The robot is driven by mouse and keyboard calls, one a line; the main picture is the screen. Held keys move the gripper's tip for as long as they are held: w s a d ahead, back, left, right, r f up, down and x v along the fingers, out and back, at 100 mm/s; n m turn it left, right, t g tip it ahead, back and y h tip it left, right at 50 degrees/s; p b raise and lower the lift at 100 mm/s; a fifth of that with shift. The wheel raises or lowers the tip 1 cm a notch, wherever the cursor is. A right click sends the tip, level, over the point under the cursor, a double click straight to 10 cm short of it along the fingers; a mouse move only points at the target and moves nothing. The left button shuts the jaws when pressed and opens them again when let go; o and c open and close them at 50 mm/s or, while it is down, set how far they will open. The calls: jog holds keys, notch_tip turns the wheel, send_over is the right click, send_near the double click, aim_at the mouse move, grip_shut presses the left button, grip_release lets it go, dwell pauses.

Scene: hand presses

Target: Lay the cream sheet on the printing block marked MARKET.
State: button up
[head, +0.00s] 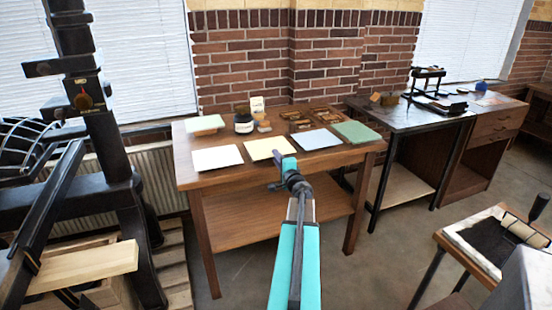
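The cream sheet (265,149) lies flat on the wooden worktable (192,182), near its front edge, between a white sheet (217,158) and a blue-grey sheet (316,139). My gripper (279,177) is at the table's front edge, just in front of the cream sheet and overlapping its right side in the picture. Whether it touches the sheet cannot be told. Its fingers are small and partly hidden by my arm, so their opening is unclear. Trays with brownish blocks (309,118) sit at the back of the table. No MARKET marking is readable anywhere.
A green sheet (353,132) lies at the table's right. A dark jar (243,124) and a pale-topped stack (205,122) stand behind. A tall black press (107,140) is at left. A dark bench (415,115) and an inking stand (490,240) are at right.

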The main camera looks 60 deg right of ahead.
grip_shut()
notch_tip(320, 180, up, 3)
dwell(0.5)
jog(key=shift+s, duration=0.1)
jog(key=s+a+r, duration=0.3)
jog(key=s+a, duration=0.1)
jog(key=s, duration=0.1)
jog(key=shift+s, duration=0.25)
dwell(1.2)
jog(key=shift+w+a, duration=0.1)
jog(key=shift+w, duration=0.05)
dwell(1.5)
